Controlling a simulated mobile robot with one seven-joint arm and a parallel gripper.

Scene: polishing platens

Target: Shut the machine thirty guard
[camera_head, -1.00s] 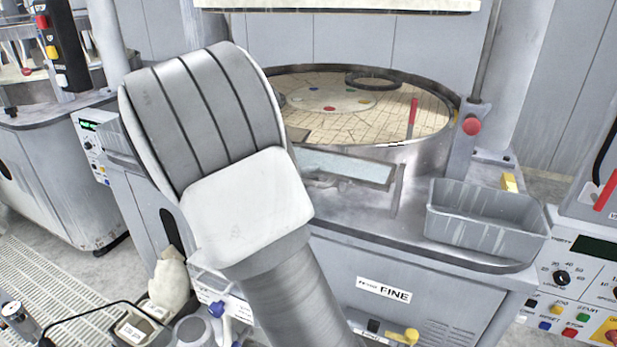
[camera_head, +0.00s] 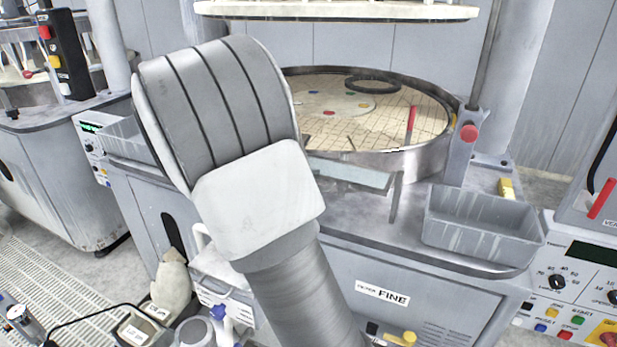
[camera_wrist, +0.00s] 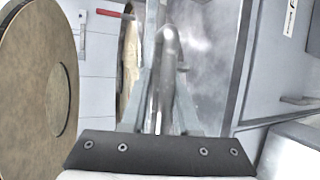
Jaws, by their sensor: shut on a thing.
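In the wrist view my gripper (camera_wrist: 158,62) is shut on a rounded grey metal handle (camera_wrist: 167,75), which runs up between the two pale fingers. A smooth grey, glassy panel (camera_wrist: 212,60) lies just right of the handle and looks like the guard. In the head view a narrow translucent guard panel (camera_head: 350,176) shows at the front of the FINE machine's round platen (camera_head: 440,113). My wrist covers its left end, and my gripper is hidden there. I cannot read a machine number thirty.
A grey tray (camera_head: 480,232) stands at the machine's front right corner, beside a post with a red knob (camera_head: 468,132). A large round disc (camera_wrist: 30,95) fills the left of the wrist view. A control panel (camera_head: 580,290) stands at the right.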

